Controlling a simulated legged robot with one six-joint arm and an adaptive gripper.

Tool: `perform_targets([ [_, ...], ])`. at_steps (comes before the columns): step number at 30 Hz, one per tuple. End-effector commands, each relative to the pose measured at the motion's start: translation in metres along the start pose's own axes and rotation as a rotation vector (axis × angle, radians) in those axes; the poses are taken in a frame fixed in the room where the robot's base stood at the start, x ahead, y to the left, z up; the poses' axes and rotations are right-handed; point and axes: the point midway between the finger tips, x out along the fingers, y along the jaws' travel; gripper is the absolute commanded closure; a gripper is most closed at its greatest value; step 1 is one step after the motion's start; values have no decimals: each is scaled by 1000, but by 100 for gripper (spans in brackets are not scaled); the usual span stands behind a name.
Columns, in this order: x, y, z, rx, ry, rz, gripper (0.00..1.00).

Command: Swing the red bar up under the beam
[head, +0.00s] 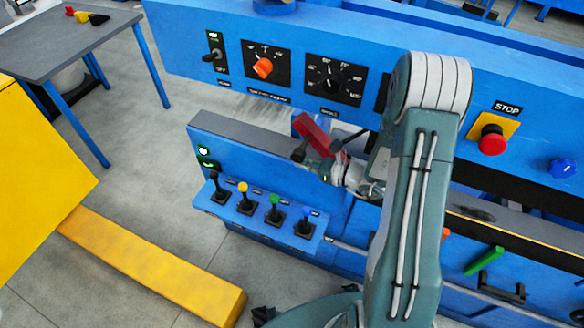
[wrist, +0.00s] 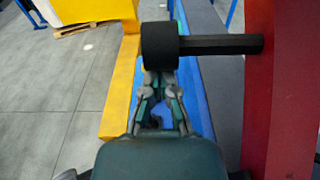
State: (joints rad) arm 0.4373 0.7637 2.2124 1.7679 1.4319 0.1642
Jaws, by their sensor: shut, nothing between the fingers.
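The red bar (head: 314,131) is tilted in the gap below the blue beam (head: 185,40) with the dials. In the wrist view the red bar (wrist: 284,95) stands large at the right. A black handle (wrist: 220,45) sticks out from it to the left and ends in a thick round black grip (wrist: 159,45). My gripper (head: 316,165) is just below the bar in the head view. In the wrist view my gripper (wrist: 159,80) is shut and empty, its tips close to the round grip. I cannot tell if they touch it.
Several small levers (head: 274,208) stand on a blue shelf at the lower front. A red stop button (head: 491,140) and a green handle (head: 484,261) are at the right. A yellow rail (head: 150,265) lies on the floor. A grey table (head: 65,40) stands at the back left.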

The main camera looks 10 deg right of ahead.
Motion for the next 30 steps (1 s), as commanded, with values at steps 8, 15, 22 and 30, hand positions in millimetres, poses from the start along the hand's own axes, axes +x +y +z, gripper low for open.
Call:
perform_targets([
  [8,-24,-2,19,-4,4,-2,100],
  [15,-45,-1,28,-4,-128,-3,100],
  [22,-62,0,31,-3,-128,0,100],
  [30,-70,0,31,-2,-126,1,100],
])
